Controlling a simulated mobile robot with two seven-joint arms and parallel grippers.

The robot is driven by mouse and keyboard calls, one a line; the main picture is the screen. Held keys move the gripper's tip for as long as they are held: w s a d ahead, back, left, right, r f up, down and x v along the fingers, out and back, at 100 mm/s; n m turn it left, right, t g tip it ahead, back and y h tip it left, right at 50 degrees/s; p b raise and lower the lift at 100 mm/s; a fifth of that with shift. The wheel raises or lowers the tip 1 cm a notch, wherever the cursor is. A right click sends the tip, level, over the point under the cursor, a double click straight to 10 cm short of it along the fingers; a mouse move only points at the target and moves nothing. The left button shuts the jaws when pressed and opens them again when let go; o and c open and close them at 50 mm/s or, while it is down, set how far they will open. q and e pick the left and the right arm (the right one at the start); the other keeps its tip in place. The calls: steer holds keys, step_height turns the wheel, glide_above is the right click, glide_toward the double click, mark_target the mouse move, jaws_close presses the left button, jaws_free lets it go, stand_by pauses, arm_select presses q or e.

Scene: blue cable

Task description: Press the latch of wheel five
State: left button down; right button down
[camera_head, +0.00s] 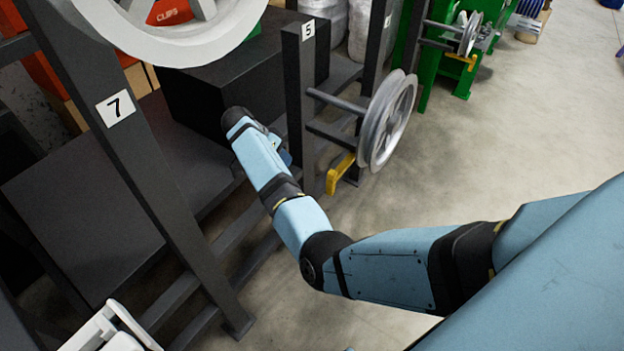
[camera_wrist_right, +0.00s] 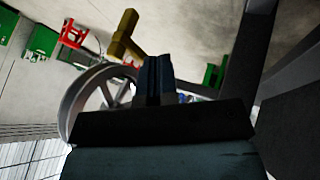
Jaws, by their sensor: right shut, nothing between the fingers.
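The post with the "5" sign (camera_head: 308,30) carries wheel five, a grey spoked wheel (camera_head: 368,128) on two dark bars. Its yellow latch (camera_head: 340,174) hangs below the wheel, beside the post. My right arm reaches in from the right, and its end is left of that post. My right gripper (camera_wrist_right: 158,68) is shut and empty. In the wrist view the yellow latch (camera_wrist_right: 126,38) shows beyond the fingertips, slightly left, and the wheel (camera_wrist_right: 82,105) is to their left. Contact with the latch cannot be told. In the head view the fingers are mostly hidden.
A black box (camera_head: 215,85) sits on the rack behind my right wrist. Another wheel with a yellow latch (camera_head: 463,62) is farther back. Right of wheel five the floor is clear.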

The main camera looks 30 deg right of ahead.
steer(key=s+d+f, duration=0.6)
steer(key=d+f, duration=0.1)
steer(key=f, duration=0.1)
steer(key=shift+s, duration=0.4)
stand_by(0.4)
